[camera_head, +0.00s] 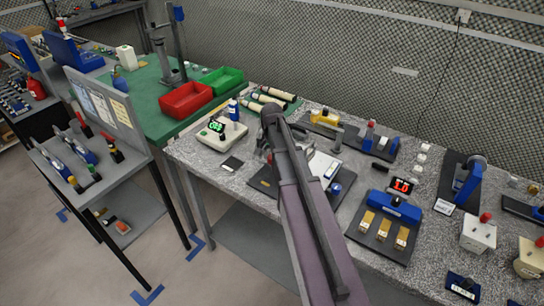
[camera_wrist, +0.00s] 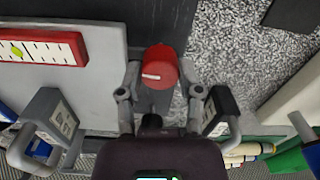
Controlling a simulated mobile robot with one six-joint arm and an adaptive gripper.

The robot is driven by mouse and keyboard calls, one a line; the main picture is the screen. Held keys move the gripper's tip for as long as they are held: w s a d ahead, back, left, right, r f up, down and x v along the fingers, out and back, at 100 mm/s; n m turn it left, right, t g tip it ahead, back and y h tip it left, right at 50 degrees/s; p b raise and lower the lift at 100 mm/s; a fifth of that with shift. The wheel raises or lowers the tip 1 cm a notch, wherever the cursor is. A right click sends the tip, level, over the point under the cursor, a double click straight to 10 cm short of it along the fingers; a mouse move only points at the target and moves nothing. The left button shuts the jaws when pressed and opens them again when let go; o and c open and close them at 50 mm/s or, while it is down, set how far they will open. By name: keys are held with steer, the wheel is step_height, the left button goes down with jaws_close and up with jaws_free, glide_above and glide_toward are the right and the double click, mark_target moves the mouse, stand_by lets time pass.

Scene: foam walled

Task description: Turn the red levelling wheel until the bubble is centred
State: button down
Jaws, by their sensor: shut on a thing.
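The red levelling wheel (camera_wrist: 160,67) is in the upper middle of the wrist view, with a small white mark on it. My gripper (camera_wrist: 160,88) has its grey fingers on either side of the wheel and is shut on it. To the left is a pale strip with a red border (camera_wrist: 62,48), cut by the picture edge. A yellow-green bubble (camera_wrist: 17,52) shows in its left visible part; I cannot tell if it is centred. In the head view my arm hides the wheel, and part of the grey-white plate (camera_head: 323,167) shows beside it.
A white device with a green display (camera_head: 220,130) stands left of my arm. Red (camera_head: 186,99) and green (camera_head: 223,79) bins stand at the back left. The speckled bench is crowded.

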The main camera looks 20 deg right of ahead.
steer(key=shift+n, duration=1.5)
steer(key=shift+c, duration=1.3)
jaws_free()
steer(key=shift+m, duration=0.3)
